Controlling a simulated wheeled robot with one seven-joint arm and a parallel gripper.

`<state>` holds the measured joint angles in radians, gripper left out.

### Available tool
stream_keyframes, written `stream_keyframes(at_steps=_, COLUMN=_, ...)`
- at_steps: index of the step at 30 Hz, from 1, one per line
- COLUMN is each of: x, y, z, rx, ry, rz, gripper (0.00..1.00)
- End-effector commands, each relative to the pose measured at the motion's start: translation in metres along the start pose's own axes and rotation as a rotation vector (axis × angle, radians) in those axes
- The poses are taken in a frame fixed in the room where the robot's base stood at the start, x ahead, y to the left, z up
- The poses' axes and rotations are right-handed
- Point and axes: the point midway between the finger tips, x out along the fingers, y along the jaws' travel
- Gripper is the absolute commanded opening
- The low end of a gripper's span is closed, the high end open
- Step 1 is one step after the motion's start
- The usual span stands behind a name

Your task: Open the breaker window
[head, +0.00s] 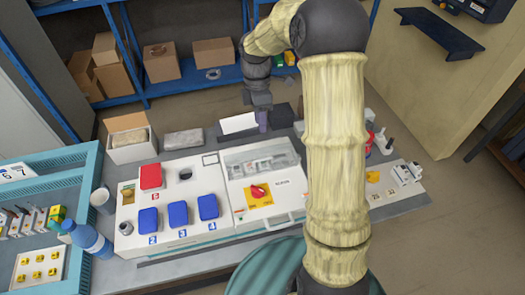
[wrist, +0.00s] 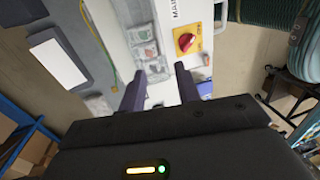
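The breaker window (head: 262,158) is a clear cover over a row of breakers on the upper part of a white box. It looks closed in the head view. The window also shows in the wrist view (wrist: 143,35), just beyond my fingertips. My gripper (wrist: 160,85) is open, with two dark fingers apart and nothing between them. In the head view my gripper (head: 262,104) hangs behind the box, past the window's far edge. Whether a finger touches the window cannot be told.
A red rotary knob (head: 259,191) on a yellow plate sits below the window. A white box with blue covers (head: 178,213) and a red cover (head: 150,176) stands to its left. A white card (head: 238,123) lies behind.

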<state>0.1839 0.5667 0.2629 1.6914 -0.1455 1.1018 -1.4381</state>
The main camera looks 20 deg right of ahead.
Motion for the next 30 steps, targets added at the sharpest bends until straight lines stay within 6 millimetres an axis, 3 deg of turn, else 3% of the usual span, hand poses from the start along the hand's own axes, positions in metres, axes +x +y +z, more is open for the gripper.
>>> stream_keyframes(at_steps=19, x=0.111, y=-0.001, z=0.000, rx=-0.001, ry=0.000, rz=-0.003, gripper=0.33)
stream_keyframes(at_steps=24, x=0.126, y=-0.001, z=0.000, rx=-0.001, ry=0.000, rz=-0.001, gripper=0.33)
stream_keyframes(at_steps=30, x=0.129, y=0.000, z=0.000, rx=-0.001, ry=0.000, rz=0.001, gripper=0.33)
